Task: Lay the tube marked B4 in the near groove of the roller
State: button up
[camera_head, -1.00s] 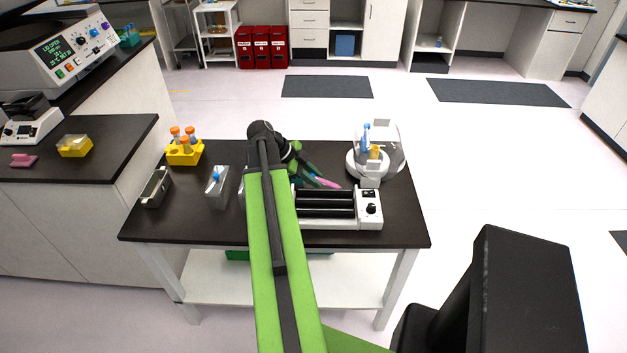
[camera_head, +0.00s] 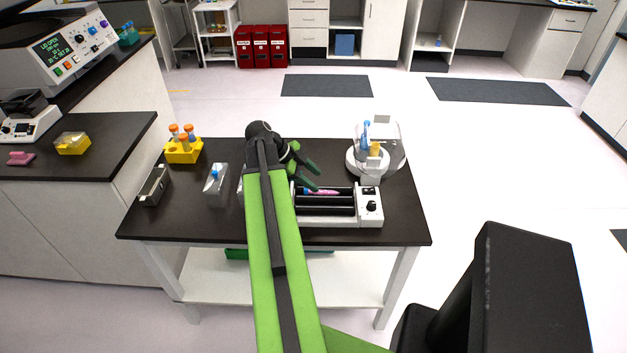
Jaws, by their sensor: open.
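A pink tube with a blue cap (camera_head: 322,192) lies lengthwise along the far side of the roller (camera_head: 345,222), in or over its far groove. Any marking on it is too small to read. The near part of the roller's black bars shows bare. My gripper (camera_head: 314,178) is open just behind and above the tube, its dark green fingers apart, with nothing seen between them. My green arm hides the roller's left end.
A yellow rack (camera_head: 183,155) with orange-capped tubes stands at the back left. A grey holder with a blue-capped tube (camera_head: 215,186) and a metal tray (camera_head: 154,187) are nearer. A white round device (camera_head: 367,163) stands at the back right. The table's front left is clear.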

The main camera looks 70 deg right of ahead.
jog(key=p+v, duration=1.2)
jog(key=v, duration=0.5)
jog(key=shift+p, duration=0.3)
jog(key=w+a+f+n+t+h+b, duration=0.1)
jog(key=w+a+f+n+t, duration=0.15)
jog(key=w+a, duration=0.75)
jog(key=w+a+f+n+t+b, duration=0.15)
jog(key=w+a+n, duration=0.25)
jog(key=w+a, duration=0.65)
jog(key=w+a+f+n+t+y, duration=0.1)
jog(key=a+f+n+y, duration=0.1)
jog(key=a+n, duration=1.1)
jog(key=w+a+f+n+t+y, duration=0.1)
jog(key=a+f+n+y, duration=0.1)
jog(key=a+n, duration=1.2)
jog(key=a+y, duration=0.1)
jog(key=a, duration=0.2)
jog(key=shift+w+a+f+b, duration=0.2)
jog(key=shift+a+b, duration=0.1)
jog(key=shift+a, duration=0.1)
